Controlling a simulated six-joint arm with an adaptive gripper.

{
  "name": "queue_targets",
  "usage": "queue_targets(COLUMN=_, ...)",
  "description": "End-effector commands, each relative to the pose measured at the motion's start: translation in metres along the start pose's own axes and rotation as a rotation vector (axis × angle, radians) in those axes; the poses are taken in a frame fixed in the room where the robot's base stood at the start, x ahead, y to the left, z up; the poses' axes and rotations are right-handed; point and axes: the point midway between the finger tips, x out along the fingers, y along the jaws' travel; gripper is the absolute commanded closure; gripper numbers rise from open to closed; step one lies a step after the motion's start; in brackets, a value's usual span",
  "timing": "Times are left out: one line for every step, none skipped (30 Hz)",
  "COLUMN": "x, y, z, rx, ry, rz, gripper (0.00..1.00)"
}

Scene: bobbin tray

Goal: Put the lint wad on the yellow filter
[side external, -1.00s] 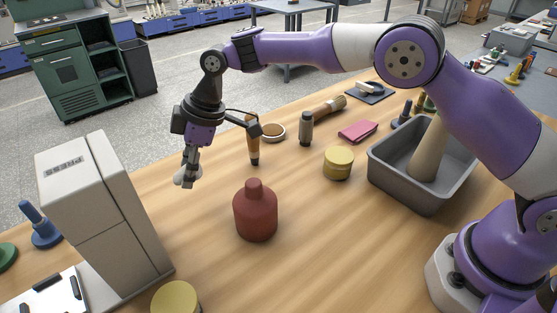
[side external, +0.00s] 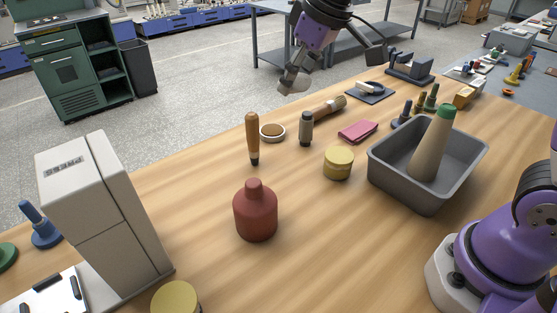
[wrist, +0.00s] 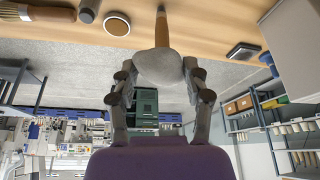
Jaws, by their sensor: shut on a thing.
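My gripper (side external: 296,76) is shut on the pale grey lint wad (side external: 292,84) and holds it in the air at the far edge of the table. In the wrist view the wad (wrist: 158,67) sits between the two fingers and covers part of the view. A short yellow cylinder (side external: 338,163) stands on the table left of the grey bin. A second yellow cylinder (side external: 175,298) is cut off at the bottom edge, near the white press. Both are well below and nearer than my gripper. I cannot tell which one is the yellow filter.
A red bottle (side external: 255,212) stands mid-table. Behind it are a wooden-handled tool (side external: 253,138), a round brown-topped disc (side external: 272,132), a dark cylinder (side external: 306,130) and a pink block (side external: 358,131). A grey bin (side external: 400,190) holds a cone. The white press (side external: 100,215) stands left.

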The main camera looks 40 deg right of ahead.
Motion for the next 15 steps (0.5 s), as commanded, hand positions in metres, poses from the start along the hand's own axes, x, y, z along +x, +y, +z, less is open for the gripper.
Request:
queue_targets(x=-0.004, y=0.002, z=0.005, rx=0.018, ry=0.002, rz=0.008, gripper=0.61)
queue_targets(x=-0.005, y=0.002, z=0.008, rx=0.029, ry=0.002, rz=0.013, gripper=0.61)
queue_targets(x=-0.007, y=0.002, z=0.012, rx=0.040, ry=0.003, rz=0.018, gripper=0.61)
queue_targets(x=-0.008, y=0.001, z=0.015, rx=0.047, ry=0.003, rz=0.021, gripper=0.61)
queue_targets(x=-0.008, y=-0.001, z=0.017, rx=0.050, ry=0.004, rz=0.023, gripper=0.61)
queue_targets(x=-0.007, y=-0.009, z=0.019, rx=0.038, ry=0.004, rz=0.018, gripper=0.61)
queue_targets(x=-0.006, y=-0.014, z=0.018, rx=0.024, ry=0.005, rz=0.014, gripper=0.61)
queue_targets(x=-0.004, y=-0.020, z=0.018, rx=0.010, ry=0.004, rz=0.008, gripper=0.61)
queue_targets(x=-0.002, y=-0.027, z=0.016, rx=-0.013, ry=0.003, rz=0.000, gripper=0.61)
queue_targets(x=0.000, y=-0.033, z=0.015, rx=-0.031, ry=0.003, rz=-0.007, gripper=0.61)
queue_targets(x=0.002, y=-0.040, z=0.014, rx=-0.050, ry=0.003, rz=-0.014, gripper=0.61)
queue_targets(x=0.005, y=-0.048, z=0.012, rx=-0.078, ry=0.003, rz=-0.025, gripper=0.61)
queue_targets(x=0.007, y=-0.055, z=0.010, rx=-0.099, ry=0.003, rz=-0.033, gripper=0.61)
queue_targets(x=0.009, y=-0.063, z=0.009, rx=-0.122, ry=0.004, rz=-0.043, gripper=0.61)
queue_targets(x=0.012, y=-0.074, z=0.007, rx=-0.156, ry=0.003, rz=-0.056, gripper=0.61)
